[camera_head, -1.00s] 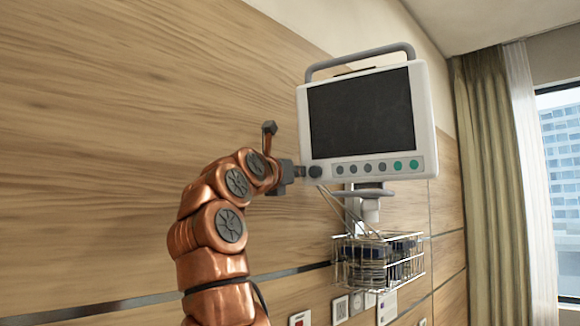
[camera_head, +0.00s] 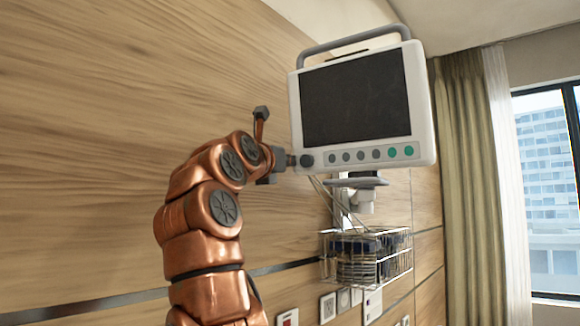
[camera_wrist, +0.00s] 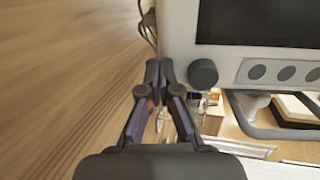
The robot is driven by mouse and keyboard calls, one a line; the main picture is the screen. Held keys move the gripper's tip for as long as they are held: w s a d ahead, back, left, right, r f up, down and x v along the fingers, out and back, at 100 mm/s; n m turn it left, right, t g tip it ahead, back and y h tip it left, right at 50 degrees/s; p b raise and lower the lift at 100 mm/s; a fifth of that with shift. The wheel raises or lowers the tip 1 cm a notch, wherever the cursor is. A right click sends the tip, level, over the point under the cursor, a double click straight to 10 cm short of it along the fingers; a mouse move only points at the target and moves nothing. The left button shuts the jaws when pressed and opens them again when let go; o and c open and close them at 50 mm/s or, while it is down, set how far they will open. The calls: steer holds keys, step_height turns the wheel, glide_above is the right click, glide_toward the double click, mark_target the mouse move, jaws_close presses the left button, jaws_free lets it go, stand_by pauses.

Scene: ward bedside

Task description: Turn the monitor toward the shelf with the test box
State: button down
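The monitor (camera_head: 355,100) is a white-framed unit with a dark screen, a grey top handle and a row of buttons. It sits on a wall arm above a wire basket, with its screen toward the head camera. In the wrist view its lower left corner and dark round knob (camera_wrist: 203,73) show close up. My gripper (camera_head: 288,161) is at the monitor's lower left edge. In the wrist view my gripper's fingertips (camera_wrist: 159,70) are together, with nothing between them, just left of the knob. I cannot tell whether they touch the casing. No shelf with a test box is recognisable.
The wire basket (camera_head: 366,262) hangs below the monitor with dark items inside. The wood-panelled wall (camera_head: 120,90) runs along the left. A curtain (camera_head: 468,180) and a window (camera_head: 548,180) are at the right. Cables (camera_wrist: 146,25) hang behind the monitor.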

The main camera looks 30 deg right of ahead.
steer(key=shift+s+d, duration=0.1)
stand_by(0.3)
steer(key=w+b+v, duration=0.1)
steer(key=b+v, duration=0.2)
steer(key=v, duration=1.1)
steer(key=shift+a, duration=0.4)
steer(key=shift+w, duration=0.15)
